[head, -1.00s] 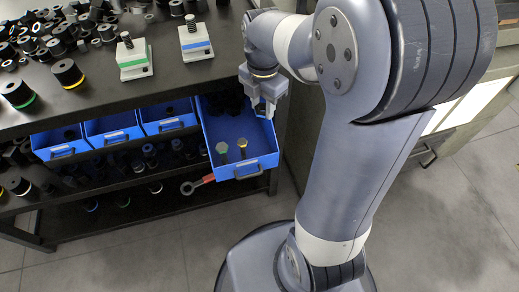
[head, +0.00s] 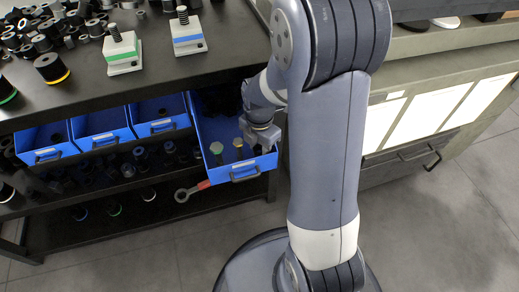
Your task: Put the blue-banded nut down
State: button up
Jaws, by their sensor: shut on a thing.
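My gripper (head: 264,146) is shut, low at the right side of the pulled-out blue drawer (head: 228,178), close to its front wall. What it holds is small and mostly hidden by the jaws, so I cannot make out a blue band on it. Inside the drawer, to the left of my gripper, stand a green-topped bolt (head: 216,150) and a yellowish-topped bolt (head: 239,146). The back of the drawer holds dark parts in shadow.
On the dark bench top stand a green-striped block (head: 122,55) and a blue-striped block (head: 188,38), each with an upright stud. Several black nuts, one with a yellow band (head: 51,68), lie left. Other blue bins (head: 102,135) sit beside the drawer.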

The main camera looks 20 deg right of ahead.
jog(key=shift+f, duration=0.4)
jog(key=shift+f+b, duration=0.35)
jog(key=shift+f, duration=0.15)
jog(key=o, duration=0.9)
jog(key=shift+c, duration=0.2)
notch_tip(320, 180, up, 13)
jog(key=p, duration=0.4)
jog(key=shift+p, duration=0.4)
jog(key=shift+r, duration=0.1)
